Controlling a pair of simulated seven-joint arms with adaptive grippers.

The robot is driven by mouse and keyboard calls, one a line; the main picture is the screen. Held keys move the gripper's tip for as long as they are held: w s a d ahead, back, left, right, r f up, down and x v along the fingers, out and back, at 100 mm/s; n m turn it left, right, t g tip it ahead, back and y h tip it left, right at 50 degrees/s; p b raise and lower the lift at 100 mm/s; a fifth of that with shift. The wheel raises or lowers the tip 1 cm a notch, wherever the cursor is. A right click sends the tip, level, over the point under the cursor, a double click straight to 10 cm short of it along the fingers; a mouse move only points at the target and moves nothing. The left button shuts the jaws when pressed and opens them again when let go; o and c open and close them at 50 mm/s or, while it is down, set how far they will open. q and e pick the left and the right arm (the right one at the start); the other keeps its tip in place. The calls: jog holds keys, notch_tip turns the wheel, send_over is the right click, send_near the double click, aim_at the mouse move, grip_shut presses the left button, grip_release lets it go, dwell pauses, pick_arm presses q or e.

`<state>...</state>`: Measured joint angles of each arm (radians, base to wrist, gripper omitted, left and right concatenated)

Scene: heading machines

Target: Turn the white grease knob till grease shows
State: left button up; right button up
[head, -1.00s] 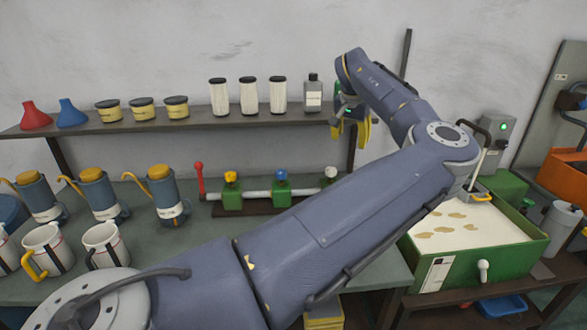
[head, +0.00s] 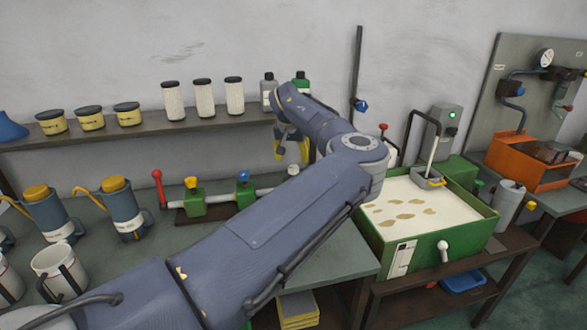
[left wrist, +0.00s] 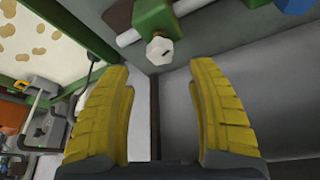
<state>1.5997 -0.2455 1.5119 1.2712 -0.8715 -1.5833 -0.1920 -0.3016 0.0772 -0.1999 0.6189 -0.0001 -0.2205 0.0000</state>
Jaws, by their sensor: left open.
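The white knob (head: 294,170) sits at the right end of a pipe with green valve blocks on the bench, partly behind my left arm in the head view. In the left wrist view the white knob (left wrist: 159,50) is a six-sided cap on a green block (left wrist: 155,17), just beyond and between the fingertips. My left gripper (head: 291,152) has yellow fingers, open and empty, close above the knob. It also shows in the left wrist view (left wrist: 161,68), apart from the knob. I see no grease at the knob. My right gripper is not in view.
A yellow knob (head: 191,182), a blue knob (head: 243,176) and a red lever (head: 157,176) stand along the same pipe. A shelf (head: 150,130) with jars and filters runs behind. A green tank (head: 480,232) of pale liquid stands to the right.

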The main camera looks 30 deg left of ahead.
aim_at(294, 167)
pick_arm(q)
jog(key=shift+x, duration=3.5)
grip_shut()
jog(key=shift+d, duration=0.1)
